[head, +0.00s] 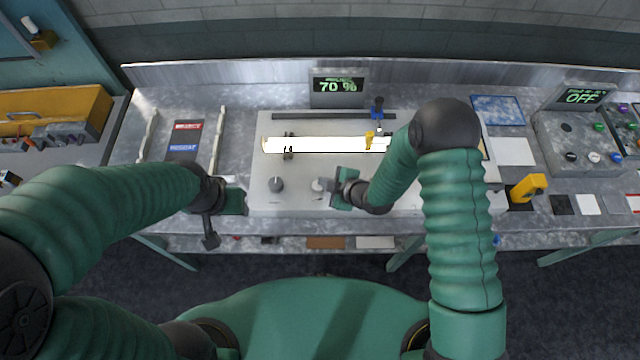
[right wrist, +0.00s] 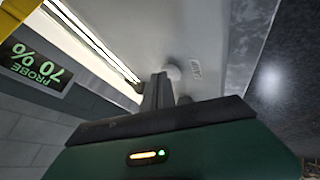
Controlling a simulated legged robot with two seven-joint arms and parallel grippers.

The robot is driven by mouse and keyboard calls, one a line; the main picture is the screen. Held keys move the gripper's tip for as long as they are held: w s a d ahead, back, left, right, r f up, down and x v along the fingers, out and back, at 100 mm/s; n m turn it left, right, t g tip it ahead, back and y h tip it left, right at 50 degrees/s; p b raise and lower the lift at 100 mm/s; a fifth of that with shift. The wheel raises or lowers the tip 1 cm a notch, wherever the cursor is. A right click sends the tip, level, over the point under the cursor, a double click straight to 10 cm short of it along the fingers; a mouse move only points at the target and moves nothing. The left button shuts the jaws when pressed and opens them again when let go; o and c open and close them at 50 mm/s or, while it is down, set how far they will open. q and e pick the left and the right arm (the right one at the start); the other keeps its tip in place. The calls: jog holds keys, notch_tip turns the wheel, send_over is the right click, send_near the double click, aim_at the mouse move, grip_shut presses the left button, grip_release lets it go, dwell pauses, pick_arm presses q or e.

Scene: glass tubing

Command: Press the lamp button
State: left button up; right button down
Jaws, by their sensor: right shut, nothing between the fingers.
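A pale round button (head: 318,184) sits on the front of the light-grey panel (head: 295,202); I cannot read its label in the head view.
A grey knob (head: 276,184) is left of the button. A bright white bar (head: 325,144) runs across the panel behind, with a yellow piece (head: 369,139) on it. A display (head: 338,86) reads 70 %. Another display (head: 581,97) at the right reads OFF.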

jog(key=shift+a+f, duration=0.2)
jog(key=shift+a, duration=0.4)
pick_arm(q)
jog(key=shift+a+f, duration=0.3)
jog(key=shift+a, duration=0.4)
jog(key=shift+d, duration=0.1)
pick_arm(e)
jog(key=shift+d, duration=0.25)
jog(key=shift+r, duration=0.65)
pick_arm(q)
jog(key=shift+d+r, duration=0.2)
jog(key=shift+r, duration=0.2)
pick_arm(e)
jog(key=shift+a, duration=0.3)
pick_arm(q)
jog(key=shift+a, duration=0.15)
pick_arm(e)
jog(key=shift+a+r, duration=0.1)
jog(key=shift+a, duration=0.05)
